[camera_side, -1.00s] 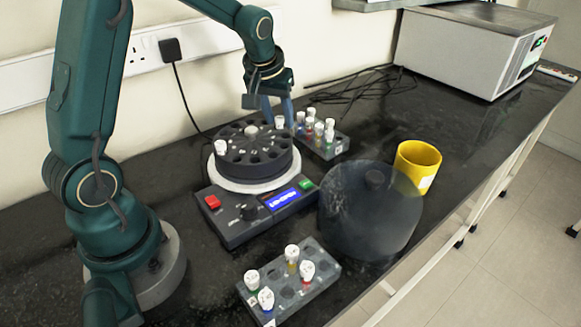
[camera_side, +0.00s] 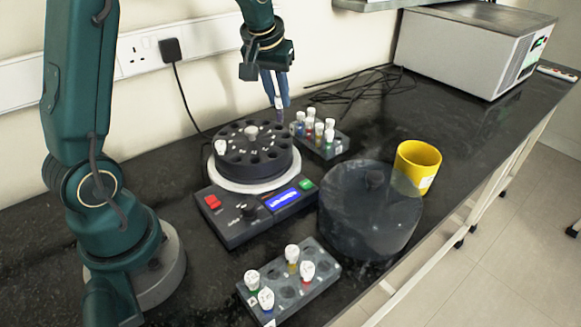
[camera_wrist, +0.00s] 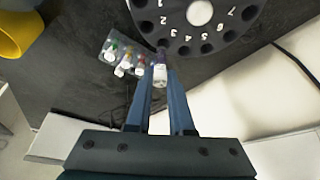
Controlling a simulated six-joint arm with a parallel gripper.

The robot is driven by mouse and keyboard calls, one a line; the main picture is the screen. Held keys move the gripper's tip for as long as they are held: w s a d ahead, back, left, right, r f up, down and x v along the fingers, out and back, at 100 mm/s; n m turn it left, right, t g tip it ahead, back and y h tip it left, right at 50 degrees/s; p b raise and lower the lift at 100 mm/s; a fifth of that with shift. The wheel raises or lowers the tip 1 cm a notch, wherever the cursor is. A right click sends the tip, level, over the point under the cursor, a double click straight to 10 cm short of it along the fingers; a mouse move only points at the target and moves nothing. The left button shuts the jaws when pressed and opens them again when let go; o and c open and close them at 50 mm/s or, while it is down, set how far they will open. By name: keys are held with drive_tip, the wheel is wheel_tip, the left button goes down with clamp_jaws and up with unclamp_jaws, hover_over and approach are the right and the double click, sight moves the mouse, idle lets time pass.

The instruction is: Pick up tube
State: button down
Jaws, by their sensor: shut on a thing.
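My gripper (camera_side: 279,103) is shut on a tube (camera_wrist: 160,73) with a white cap and a purple lower part. In the wrist view the tube sits between my fingertips (camera_wrist: 160,78). That rack holds several white-capped tubes (camera_side: 329,124). The round dark rotor (camera_side: 252,165) of the centrifuge (camera_side: 232,232) is uncovered, with one white-capped tube (camera_side: 221,147) at its left rim.
A front rack (camera_side: 318,285) holds several tubes. A translucent dark lid (camera_side: 370,222) lies right of the centrifuge, near a yellow cup (camera_side: 416,166). Black cables (camera_side: 350,92) lie at the back, and a grey box-shaped machine (camera_side: 460,50) stands back right.

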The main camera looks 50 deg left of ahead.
sight(279, 97)
wheel_tip(279, 97, up, 13)
idle(0.4)
drive_tip(key=shift+w+r, duration=0.15)
